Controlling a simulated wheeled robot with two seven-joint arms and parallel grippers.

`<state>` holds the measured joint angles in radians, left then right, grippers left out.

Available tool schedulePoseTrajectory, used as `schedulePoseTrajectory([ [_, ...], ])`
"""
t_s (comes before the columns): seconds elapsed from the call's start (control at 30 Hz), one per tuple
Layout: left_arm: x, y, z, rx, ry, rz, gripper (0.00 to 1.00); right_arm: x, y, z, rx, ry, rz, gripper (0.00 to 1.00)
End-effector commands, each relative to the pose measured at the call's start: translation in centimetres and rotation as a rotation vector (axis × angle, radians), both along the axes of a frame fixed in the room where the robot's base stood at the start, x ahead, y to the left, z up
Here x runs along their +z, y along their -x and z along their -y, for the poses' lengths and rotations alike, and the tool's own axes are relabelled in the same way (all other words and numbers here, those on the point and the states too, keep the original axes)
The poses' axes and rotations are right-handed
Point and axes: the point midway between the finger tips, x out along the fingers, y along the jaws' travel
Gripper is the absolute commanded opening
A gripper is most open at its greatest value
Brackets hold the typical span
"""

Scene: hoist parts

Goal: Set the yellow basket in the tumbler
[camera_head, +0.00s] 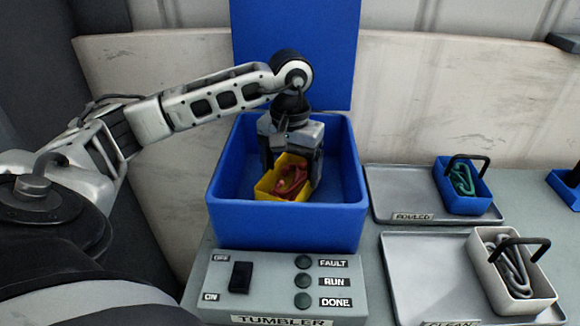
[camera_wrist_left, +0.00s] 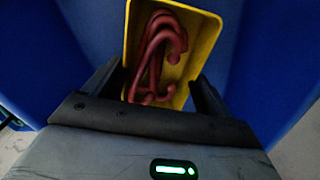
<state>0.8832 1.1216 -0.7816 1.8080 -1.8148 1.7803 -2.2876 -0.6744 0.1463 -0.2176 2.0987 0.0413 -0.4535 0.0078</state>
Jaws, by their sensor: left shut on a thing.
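The yellow basket (camera_head: 267,186) with red hook-shaped parts (camera_head: 291,180) in it is inside the blue open box of the tumbler (camera_head: 287,223). My left gripper (camera_head: 292,172) reaches down into the box from above and is shut on the basket. In the left wrist view the yellow basket (camera_wrist_left: 206,42) sits between the two fingers, with the red parts (camera_wrist_left: 157,55) inside it. I cannot tell whether the basket touches the tumbler floor. My right gripper is not in view.
The tumbler's blue lid (camera_head: 296,50) stands upright behind it. A control panel (camera_head: 225,285) with a switch and lamps is in front. On the right, a blue basket (camera_head: 462,202) stands on the fouled tray (camera_head: 400,200), and a white basket (camera_head: 536,300) on the clean tray (camera_head: 420,270).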

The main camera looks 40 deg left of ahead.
Motion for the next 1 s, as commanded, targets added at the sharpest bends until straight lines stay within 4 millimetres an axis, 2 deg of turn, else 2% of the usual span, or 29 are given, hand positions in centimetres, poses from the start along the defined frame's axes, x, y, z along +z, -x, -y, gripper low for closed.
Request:
schedulePoseTrajectory([
  [0.07, -0.2, 0.0, 0.0, 0.001, 0.000, 0.003, 0.40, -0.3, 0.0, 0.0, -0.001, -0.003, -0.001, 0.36],
  [0.1, -0.2, 0.0, 0.0, 0.000, 0.000, 0.000, 0.95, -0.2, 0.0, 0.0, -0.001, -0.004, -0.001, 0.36],
  [0.13, -0.2, 0.0, 0.0, 0.000, 0.000, 0.000, 1.00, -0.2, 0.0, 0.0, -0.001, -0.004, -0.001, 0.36],
  [0.37, -0.1, 0.0, 0.0, 0.000, 0.000, 0.000, 1.00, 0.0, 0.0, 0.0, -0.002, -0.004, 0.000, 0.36],
  [0.53, 1.2, -0.1, 0.0, 0.000, 0.001, 0.003, 1.00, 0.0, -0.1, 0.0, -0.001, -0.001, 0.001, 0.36],
  [0.83, 7.6, -0.1, 0.0, 0.000, 0.000, 0.005, 1.00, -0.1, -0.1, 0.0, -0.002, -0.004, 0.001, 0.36],
  [1.0, 10.9, -0.1, 0.0, 0.001, -0.001, 0.003, 1.00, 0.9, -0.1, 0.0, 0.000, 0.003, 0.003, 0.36],
])
